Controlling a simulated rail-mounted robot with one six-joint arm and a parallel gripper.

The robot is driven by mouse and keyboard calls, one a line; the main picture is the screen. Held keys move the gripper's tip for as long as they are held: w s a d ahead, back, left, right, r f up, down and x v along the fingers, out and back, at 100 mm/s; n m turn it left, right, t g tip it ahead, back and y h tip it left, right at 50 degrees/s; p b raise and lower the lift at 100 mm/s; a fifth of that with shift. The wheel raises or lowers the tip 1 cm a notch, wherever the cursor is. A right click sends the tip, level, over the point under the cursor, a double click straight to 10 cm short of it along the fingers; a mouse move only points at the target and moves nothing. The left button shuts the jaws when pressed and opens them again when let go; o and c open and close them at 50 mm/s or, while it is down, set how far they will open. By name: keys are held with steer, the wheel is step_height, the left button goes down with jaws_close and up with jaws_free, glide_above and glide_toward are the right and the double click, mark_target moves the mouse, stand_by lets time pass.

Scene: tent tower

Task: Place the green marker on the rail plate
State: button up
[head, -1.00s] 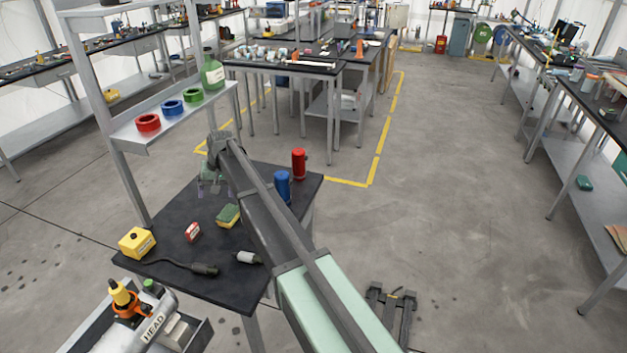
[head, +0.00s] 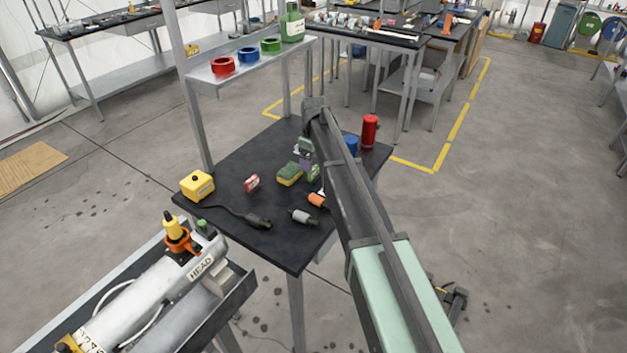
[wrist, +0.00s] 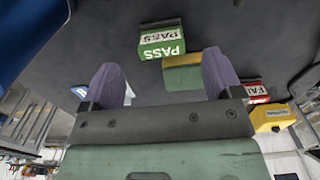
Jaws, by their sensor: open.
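The green marker (head: 314,173), a small green block, is on the dark table by the sponge, partly hidden by my arm in the head view. In the wrist view the green marker (wrist: 162,42) shows its white PASS label and lies beyond the fingertips, roughly in line with the gap. My gripper (head: 305,161) is over the table beside the sponge. In the wrist view its purple fingers are spread, and the gripper (wrist: 162,75) holds nothing. I cannot make out which surface is the rail plate.
A green-yellow sponge (head: 290,173), red box (head: 252,183), yellow box (head: 197,185), orange object (head: 317,200) and grey-white cylinder (head: 302,216) share the table. Red (head: 370,131) and blue (head: 351,145) cylinders stand behind my arm. A tray (head: 240,292) with a HEAD-labelled assembly is front left.

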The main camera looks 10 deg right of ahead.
step_height(320, 180, down, 5)
steer(key=b, duration=0.4)
steer(key=shift+a+f+b, duration=0.1)
steer(key=shift+f+b, duration=0.05)
steer(key=shift+b, duration=0.15)
steer(key=shift+r, duration=0.25)
steer(key=c, duration=1.1)
step_height(320, 180, up, 21)
steer(key=p, duration=2.1)
step_height(320, 180, down, 17)
steer(key=b, duration=1.6)
steer(key=shift+b, duration=0.3)
